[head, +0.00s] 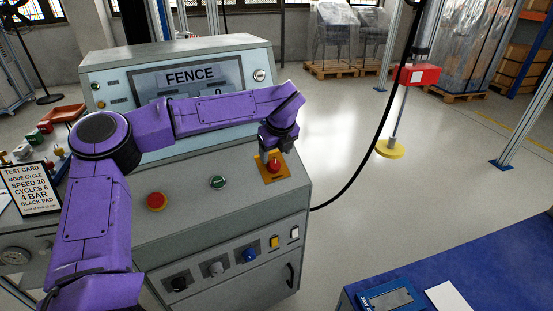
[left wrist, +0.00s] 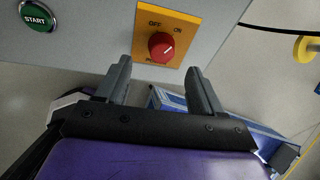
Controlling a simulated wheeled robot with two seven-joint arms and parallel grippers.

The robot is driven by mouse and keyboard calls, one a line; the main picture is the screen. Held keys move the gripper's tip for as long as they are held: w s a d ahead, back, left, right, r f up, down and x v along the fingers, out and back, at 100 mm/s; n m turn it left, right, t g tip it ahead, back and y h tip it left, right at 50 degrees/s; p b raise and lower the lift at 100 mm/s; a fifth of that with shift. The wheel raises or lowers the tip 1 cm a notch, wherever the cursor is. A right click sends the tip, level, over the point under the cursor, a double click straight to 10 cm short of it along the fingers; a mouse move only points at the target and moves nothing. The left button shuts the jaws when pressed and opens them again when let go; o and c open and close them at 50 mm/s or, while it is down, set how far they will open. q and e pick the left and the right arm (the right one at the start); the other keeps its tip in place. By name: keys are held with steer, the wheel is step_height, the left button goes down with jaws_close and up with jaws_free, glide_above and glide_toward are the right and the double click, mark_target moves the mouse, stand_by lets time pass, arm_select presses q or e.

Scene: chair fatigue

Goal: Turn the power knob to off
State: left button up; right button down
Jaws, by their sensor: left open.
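The red power knob (left wrist: 161,46) sits on an orange plate (left wrist: 180,22) marked OFF at left and ON at right. Its pale pointer mark appears turned toward ON. In the head view the knob (head: 274,166) is on the console's sloped top, at the right. My left gripper (head: 274,150) is right above it, pointing down. In the left wrist view the gripper (left wrist: 158,66) is open, its two fingers apart with nothing between them. The knob shows just beyond the fingertips; I cannot tell whether they touch it. My right gripper is not in view.
The console (head: 185,240) carries a red emergency button (head: 156,201) and a green START button (head: 218,182). A test card (head: 31,188) stands at left. A blue table (head: 470,265) is at lower right. A black cable hangs right of the console.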

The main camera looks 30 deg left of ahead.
mark_target(275, 166)
arm_select(q)
steer(key=x, duration=0.6)
steer(key=shift+w+d+f+p, duration=0.15)
steer(key=shift+w+p, duration=0.05)
steer(key=shift+p, duration=0.1)
steer(key=shift+s, duration=0.15)
steer(key=c, duration=1)
steer(key=shift+f+b, duration=0.15)
steer(key=shift+b, duration=0.6)
steer(key=shift+c, duration=0.2)
steer(key=n+t+b, duration=0.1)
steer(key=n+b, duration=0.4)
steer(key=b, duration=0.5)
steer(key=n+t+b, duration=0.1)
steer(key=n+b, duration=0.4)
steer(key=b, duration=0.5)
steer(key=shift+s+d+f+y, duration=0.1)
steer(key=shift+f+y, duration=0.15)
steer(key=shift+y, duration=0.15)
steer(key=shift+r+n+b, duration=0.15)
steer(key=shift+n+b, duration=0.45)
steer(key=shift+b, duration=0.3)
steer(key=shift+r, duration=0.15)
